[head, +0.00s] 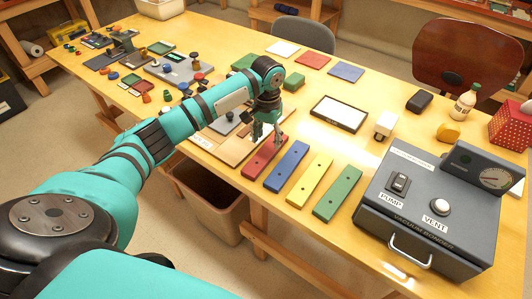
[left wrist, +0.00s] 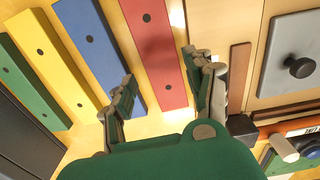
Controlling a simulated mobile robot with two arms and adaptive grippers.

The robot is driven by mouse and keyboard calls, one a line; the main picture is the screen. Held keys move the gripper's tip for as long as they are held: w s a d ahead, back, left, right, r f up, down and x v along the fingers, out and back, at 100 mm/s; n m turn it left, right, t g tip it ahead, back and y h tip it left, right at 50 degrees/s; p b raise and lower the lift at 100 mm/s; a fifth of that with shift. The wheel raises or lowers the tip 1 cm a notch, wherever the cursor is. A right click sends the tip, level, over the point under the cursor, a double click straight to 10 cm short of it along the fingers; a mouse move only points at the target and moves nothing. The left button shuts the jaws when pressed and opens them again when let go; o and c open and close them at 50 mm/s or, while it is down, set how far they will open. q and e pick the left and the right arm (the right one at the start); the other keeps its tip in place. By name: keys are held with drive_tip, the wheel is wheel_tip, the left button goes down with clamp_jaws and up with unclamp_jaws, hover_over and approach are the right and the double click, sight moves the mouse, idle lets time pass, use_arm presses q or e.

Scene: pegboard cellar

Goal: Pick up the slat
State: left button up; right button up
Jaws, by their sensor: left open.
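Red (head: 262,160), blue (head: 287,166), yellow (head: 312,179) and green (head: 338,194) slats lie side by side on the table, each with dark holes. My left gripper (head: 267,138) is open and points down over the far end of the red slat. In the left wrist view, the fingers of the left gripper (left wrist: 162,82) are spread on either side of the red slat (left wrist: 158,50), with the blue slat (left wrist: 88,38) partly behind one finger. I cannot tell whether the fingertips touch the red slat. My right gripper is not in view.
A vacuum bonder (head: 430,215) stands right of the slats. A wooden board with a grey plate (left wrist: 292,50) and a thin brown strip (left wrist: 238,78) lies on the red slat's other side. A white-topped tray (head: 340,113) is behind. A bin (head: 208,200) stands below the table edge.

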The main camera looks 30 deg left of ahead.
sight(266, 152)
use_arm(q)
drive_tip(key=f, duration=0.3)
drive_tip(key=f+p, duration=0.1)
drive_tip(key=f, duration=0.1)
drive_tip(key=shift+s+f, duration=0.1)
drive_tip(key=shift+s, duration=0.2)
drive_tip(key=c, duration=0.9)
